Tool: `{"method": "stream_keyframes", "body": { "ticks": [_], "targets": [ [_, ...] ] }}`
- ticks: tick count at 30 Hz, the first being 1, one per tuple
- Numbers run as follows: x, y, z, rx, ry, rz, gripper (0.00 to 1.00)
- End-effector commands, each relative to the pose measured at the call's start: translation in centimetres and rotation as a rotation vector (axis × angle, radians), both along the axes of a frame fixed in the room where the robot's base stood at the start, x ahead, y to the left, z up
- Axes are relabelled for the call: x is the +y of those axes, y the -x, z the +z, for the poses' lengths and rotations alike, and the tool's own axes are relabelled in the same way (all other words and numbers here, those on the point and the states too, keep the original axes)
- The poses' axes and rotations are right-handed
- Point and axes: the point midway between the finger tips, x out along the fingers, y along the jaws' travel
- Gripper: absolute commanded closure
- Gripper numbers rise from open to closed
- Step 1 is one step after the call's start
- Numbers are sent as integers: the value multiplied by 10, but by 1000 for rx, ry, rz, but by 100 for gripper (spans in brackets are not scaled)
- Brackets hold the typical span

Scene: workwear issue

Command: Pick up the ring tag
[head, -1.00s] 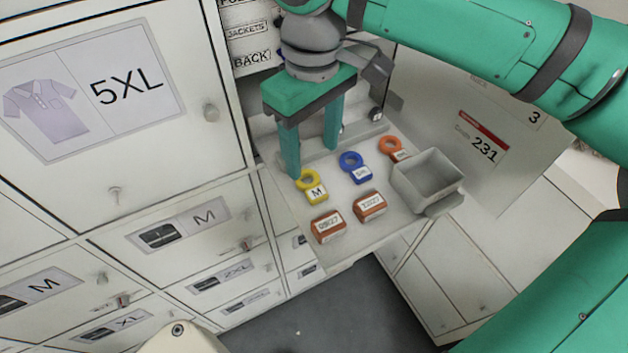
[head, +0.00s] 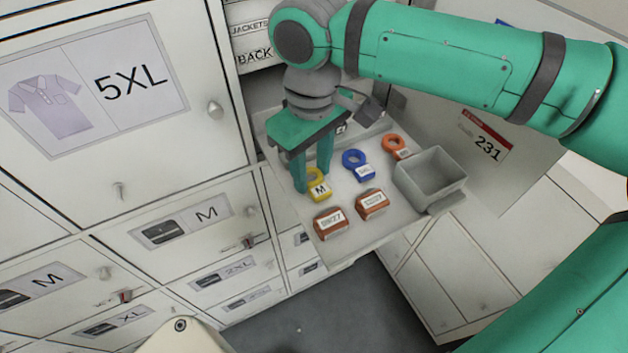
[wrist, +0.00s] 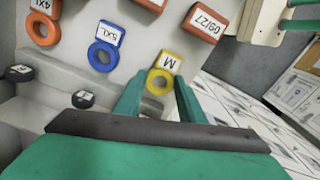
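Three ring tags lie in a row on the grey shelf. The yellow one marked M (head: 319,189) is at the left, the blue one marked 5XL (head: 357,164) in the middle and the orange one (head: 396,146) at the right. My gripper (head: 312,180) points down at the yellow tag. In the wrist view my fingertips (wrist: 159,82) are on both sides of the yellow ring (wrist: 160,79), close against it with hardly any gap. Its M label sticks out beyond the fingers. The tag still appears to rest on the shelf.
Two reddish-brown labelled blocks (head: 331,223) (head: 371,204) lie in front of the tags. A grey open bin (head: 430,178) stands at the shelf's right end.

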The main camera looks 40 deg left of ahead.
Motion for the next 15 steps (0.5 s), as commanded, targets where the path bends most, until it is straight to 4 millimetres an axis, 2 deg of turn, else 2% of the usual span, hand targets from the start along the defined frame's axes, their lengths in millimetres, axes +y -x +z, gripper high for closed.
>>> {"method": "stream_keyframes", "body": {
  "ticks": [2, 15],
  "targets": [
    [0, 0, 0, 0, 0, 0, 85],
    [0, 0, 3, 0, 0, 0, 86]
  ]
}}
